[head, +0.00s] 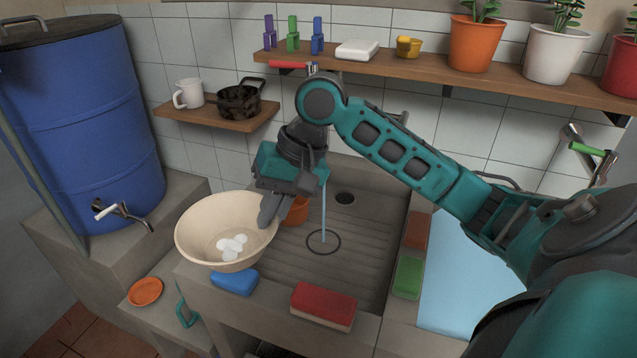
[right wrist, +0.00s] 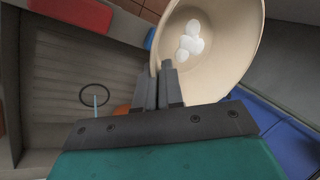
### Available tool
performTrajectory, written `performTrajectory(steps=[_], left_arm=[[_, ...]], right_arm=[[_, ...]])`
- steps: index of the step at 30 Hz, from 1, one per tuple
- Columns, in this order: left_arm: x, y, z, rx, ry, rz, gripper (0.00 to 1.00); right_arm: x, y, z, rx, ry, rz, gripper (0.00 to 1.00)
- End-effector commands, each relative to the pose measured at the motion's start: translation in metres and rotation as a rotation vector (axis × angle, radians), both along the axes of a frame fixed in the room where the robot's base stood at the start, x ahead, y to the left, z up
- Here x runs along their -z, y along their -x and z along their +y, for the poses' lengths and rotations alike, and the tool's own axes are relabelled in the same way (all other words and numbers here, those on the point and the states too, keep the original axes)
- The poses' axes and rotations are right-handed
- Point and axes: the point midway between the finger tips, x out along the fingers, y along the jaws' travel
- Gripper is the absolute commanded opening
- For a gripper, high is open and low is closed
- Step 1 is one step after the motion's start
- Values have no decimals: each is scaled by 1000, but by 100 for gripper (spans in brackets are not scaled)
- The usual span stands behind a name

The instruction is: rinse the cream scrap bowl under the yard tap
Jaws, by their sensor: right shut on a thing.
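The cream bowl (head: 205,255) is at the left edge of the sink, with several white rounded scraps (head: 232,244) inside. My right gripper (head: 272,208) is shut on its right rim; the right wrist view shows the fingers (right wrist: 168,88) at the wall of the bowl (right wrist: 232,75). I cannot tell whether the bowl touches the ledge. The tap's red handle (head: 290,65) shows on the wall, its body mostly hidden by my arm. A thin stream of water (head: 324,212) falls into the grey ribbed sink (head: 365,265), right of the bowl and apart from it. My left gripper is not seen.
A blue sponge (head: 235,282) and a red sponge (head: 323,303) lie on the front ledge. An orange pot (head: 296,210) stands behind my gripper. A blue barrel (head: 85,120) with a spigot stands left. The sink's middle is clear around a dark ring (head: 311,249).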

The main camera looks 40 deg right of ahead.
Motion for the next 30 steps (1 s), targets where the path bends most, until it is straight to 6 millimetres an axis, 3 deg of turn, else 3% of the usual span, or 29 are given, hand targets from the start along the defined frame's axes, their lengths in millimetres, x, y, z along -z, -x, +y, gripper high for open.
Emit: performTrajectory(steps=[4,12,20,30], left_arm=[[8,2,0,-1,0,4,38],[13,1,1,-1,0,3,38],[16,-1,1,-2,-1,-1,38],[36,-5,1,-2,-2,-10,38]], right_arm=[[-15,10,-25,241,10,-4,0],[-37,28,-44,559,4,-4,0],[-41,33,-48,654,-2,0,0],[-33,19,-72,658,-3,1,0]])
